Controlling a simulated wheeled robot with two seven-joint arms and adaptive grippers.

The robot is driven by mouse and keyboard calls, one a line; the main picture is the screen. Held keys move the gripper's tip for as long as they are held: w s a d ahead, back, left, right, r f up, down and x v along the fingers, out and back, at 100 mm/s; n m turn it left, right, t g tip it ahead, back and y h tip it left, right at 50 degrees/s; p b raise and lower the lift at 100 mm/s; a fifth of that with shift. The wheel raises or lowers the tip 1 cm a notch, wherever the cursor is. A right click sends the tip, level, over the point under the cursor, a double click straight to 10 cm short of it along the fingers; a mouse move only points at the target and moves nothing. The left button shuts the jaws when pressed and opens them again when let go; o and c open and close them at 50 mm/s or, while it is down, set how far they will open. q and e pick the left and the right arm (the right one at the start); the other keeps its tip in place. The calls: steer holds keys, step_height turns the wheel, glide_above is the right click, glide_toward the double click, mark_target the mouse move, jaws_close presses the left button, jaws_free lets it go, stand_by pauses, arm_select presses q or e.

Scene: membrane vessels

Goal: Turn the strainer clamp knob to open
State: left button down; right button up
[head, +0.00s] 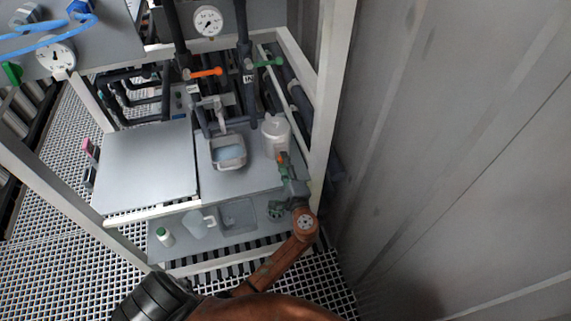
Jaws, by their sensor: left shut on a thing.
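A pale, lidded cylindrical vessel (275,135), which looks like the strainer, stands upright on the grey shelf at the right of the frame. My left gripper (283,162) reaches up to its near side from below, at the end of my brown arm. The gripper is shut on a small part at the vessel's front, which looks like the clamp knob. The fingers hide most of this part, so its turn angle cannot be told. My right gripper is not in view.
A grey basin (228,152) with bluish liquid stands left of the vessel, under pipes with an orange-handled valve (207,72) and a green-handled valve (268,63). A white frame post (326,110) is close on the right. A jug (199,222) and bottle (165,237) stand on the lower shelf.

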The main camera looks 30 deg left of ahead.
arm_select(q)
steer(key=n+b, duration=0.1)
steer(key=n, duration=0.1)
steer(key=n+b, duration=0.2)
steer(key=shift+f, duration=0.35)
steer(key=shift+n+b, duration=0.95)
steer(key=shift+n, duration=0.25)
steer(key=shift+r+n, duration=0.15)
steer(key=shift+n, duration=0.15)
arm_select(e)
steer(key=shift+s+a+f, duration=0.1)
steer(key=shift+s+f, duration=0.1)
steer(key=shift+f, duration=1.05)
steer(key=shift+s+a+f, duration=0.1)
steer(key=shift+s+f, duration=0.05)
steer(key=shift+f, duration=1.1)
arm_select(q)
steer(key=c, duration=1.6)
jaws_free()
steer(key=shift+r, duration=0.1)
